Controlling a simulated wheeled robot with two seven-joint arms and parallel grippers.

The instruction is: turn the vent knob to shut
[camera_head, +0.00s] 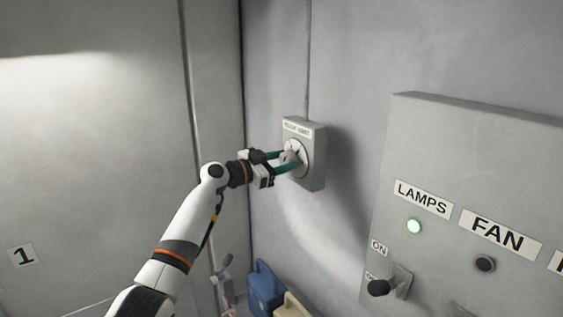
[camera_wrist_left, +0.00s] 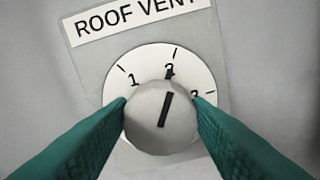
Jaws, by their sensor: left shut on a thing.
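The vent knob (camera_wrist_left: 158,118) is a round grey knob with a dark pointer line, on a white dial (camera_wrist_left: 150,66) under a "ROOF VENT" label (camera_wrist_left: 135,18). The marks 1, 2 and 3 show; the pointer line aims up, slightly right, near the 2. The lower dial is hidden. In the camera_head view the knob (camera_head: 290,156) sits on a grey wall box (camera_head: 313,160). My left gripper (camera_head: 285,160) is shut on the knob, with one green finger on each side; its fingers also show in the left wrist view (camera_wrist_left: 160,108). My right gripper is not in view.
Blue (camera_head: 264,287) and cream (camera_head: 292,306) containers stand below the box. Space between box and panel is clear.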

